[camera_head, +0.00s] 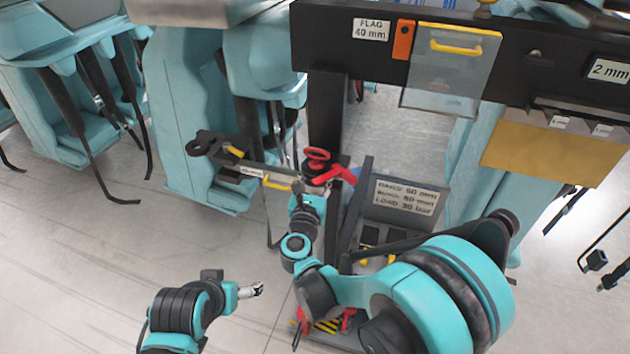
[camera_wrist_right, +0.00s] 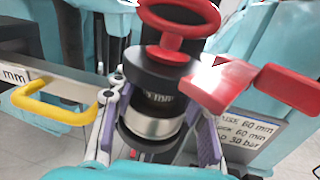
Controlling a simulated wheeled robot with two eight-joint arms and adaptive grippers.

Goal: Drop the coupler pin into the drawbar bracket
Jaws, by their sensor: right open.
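The coupler pin, with a red ring handle (camera_head: 317,154) and a black collar, stands upright beside the black post in the head view. In the right wrist view its red ring (camera_wrist_right: 178,28) is above the black collar (camera_wrist_right: 155,68), with a dark marked band and a silver ring below. My right gripper (camera_wrist_right: 155,135) is open, one finger on each side of the part below the collar; contact is unclear. The pin's lower end and any bracket hole are hidden. My left gripper (camera_head: 256,290) is low at the left, away from the pin, its jaws too small to read.
A red lever (camera_head: 335,176) lies close right of the pin. A grey bar with a yellow handle (camera_head: 276,183) and black eye (camera_head: 200,143) extends left. A labelled panel (camera_head: 405,195) stands right. A dark beam (camera_head: 330,35) crosses above.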

